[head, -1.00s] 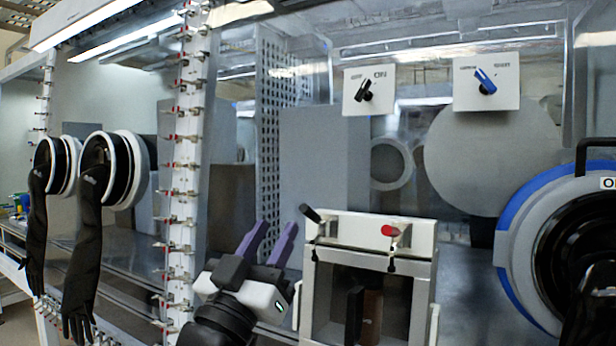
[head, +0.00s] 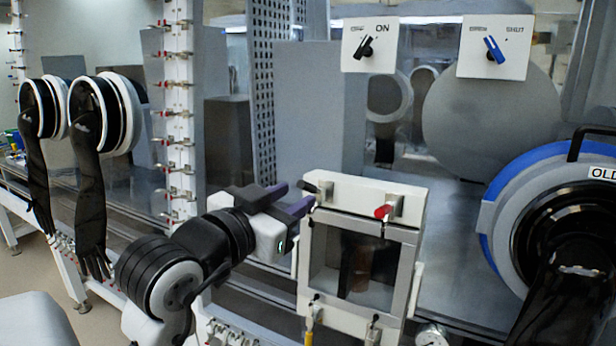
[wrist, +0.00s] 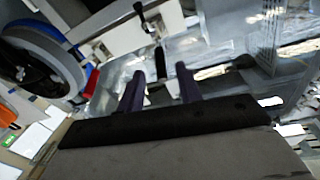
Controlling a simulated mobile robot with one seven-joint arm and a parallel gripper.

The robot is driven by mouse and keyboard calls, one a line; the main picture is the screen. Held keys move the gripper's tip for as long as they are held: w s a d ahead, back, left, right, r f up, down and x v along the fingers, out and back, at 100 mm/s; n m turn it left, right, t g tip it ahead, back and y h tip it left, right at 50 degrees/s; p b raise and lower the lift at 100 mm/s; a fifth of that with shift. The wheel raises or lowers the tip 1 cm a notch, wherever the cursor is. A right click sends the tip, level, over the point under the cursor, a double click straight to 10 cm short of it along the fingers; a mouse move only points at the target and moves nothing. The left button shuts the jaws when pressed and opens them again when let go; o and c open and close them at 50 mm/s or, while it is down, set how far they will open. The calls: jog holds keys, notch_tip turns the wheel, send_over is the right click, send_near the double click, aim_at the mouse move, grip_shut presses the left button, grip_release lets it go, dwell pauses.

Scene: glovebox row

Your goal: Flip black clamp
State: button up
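The black clamp (head: 309,187) sits at the top left corner of a white-framed box with a clear front. Its dark handle sticks out to the left. A red-tipped clamp (head: 384,211) sits further right on the same frame. My gripper (head: 297,198) is just left of the black clamp, its two purple fingers apart and pointing right toward the handle. In the wrist view, the open fingers (wrist: 160,90) show with a dark handle (wrist: 160,63) in line with the gap between them. I cannot tell whether they touch it. Nothing is visibly held.
The white-framed box (head: 413,215) has dark items inside. Two switch plates, one with a black knob (head: 367,47) and one with a blue knob (head: 495,50), are above. A large blue-rimmed port (head: 490,215) is at right. Black gloves (head: 92,190) hang at left.

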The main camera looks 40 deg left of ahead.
aim_at(308, 189)
jog(key=shift+w+a+p, duration=0.2)
jog(key=shift+w+p, duration=0.15)
jog(key=shift+w, duration=1.05)
jog(key=shift+w+a+p, duration=0.2)
jog(key=shift+w+p, duration=0.15)
jog(key=shift+w, duration=1)
grip_shut()
